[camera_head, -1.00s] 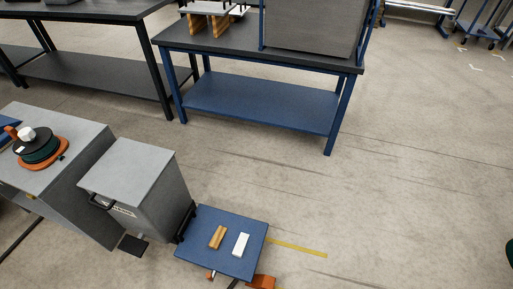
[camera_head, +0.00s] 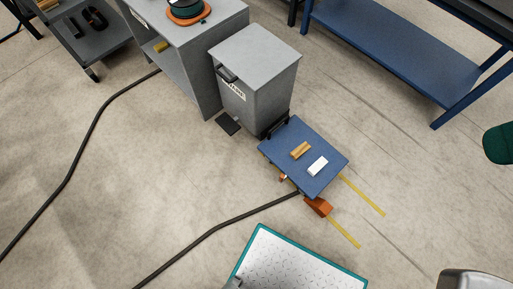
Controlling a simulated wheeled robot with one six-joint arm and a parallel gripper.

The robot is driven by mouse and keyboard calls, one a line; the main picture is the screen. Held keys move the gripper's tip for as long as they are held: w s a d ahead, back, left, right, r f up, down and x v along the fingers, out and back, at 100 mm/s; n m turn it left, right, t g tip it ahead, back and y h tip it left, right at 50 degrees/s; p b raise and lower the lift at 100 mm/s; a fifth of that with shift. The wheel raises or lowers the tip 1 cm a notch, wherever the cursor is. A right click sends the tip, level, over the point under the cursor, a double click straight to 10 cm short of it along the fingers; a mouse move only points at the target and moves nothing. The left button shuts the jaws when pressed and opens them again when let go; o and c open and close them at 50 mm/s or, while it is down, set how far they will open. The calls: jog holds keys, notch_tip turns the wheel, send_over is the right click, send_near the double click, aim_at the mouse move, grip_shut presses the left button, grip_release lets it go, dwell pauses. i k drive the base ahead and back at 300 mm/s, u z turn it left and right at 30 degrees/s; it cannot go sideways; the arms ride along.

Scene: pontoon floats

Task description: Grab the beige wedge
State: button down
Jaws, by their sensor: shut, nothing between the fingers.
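A tan, wood-coloured block (camera_head: 301,150) lies on a small blue platform cart (camera_head: 326,148) right of the picture's middle. It is the closest match to the beige wedge, but it is too small to tell whether it tapers. A white block (camera_head: 317,166) lies beside it on the same cart, with a small gap between them. My gripper is not in view, so its place relative to the blocks does not show.
A grey lidded bin (camera_head: 255,70) stands just behind the cart. An orange piece (camera_head: 318,207) sits at the cart's near edge, by yellow floor lines. A dark cable (camera_head: 210,233) crosses the floor. A teal-edged speckled plate (camera_head: 300,265) is at the bottom.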

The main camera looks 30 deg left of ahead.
aim_at(297, 152)
jog(key=u, duration=0.6)
jog(key=k, duration=1.15)
jog(key=u, duration=0.75)
jog(key=i, duration=1.5)
jog(key=z, duration=0.9)
jog(key=i, duration=0.5)
jog(key=z, duration=0.3)
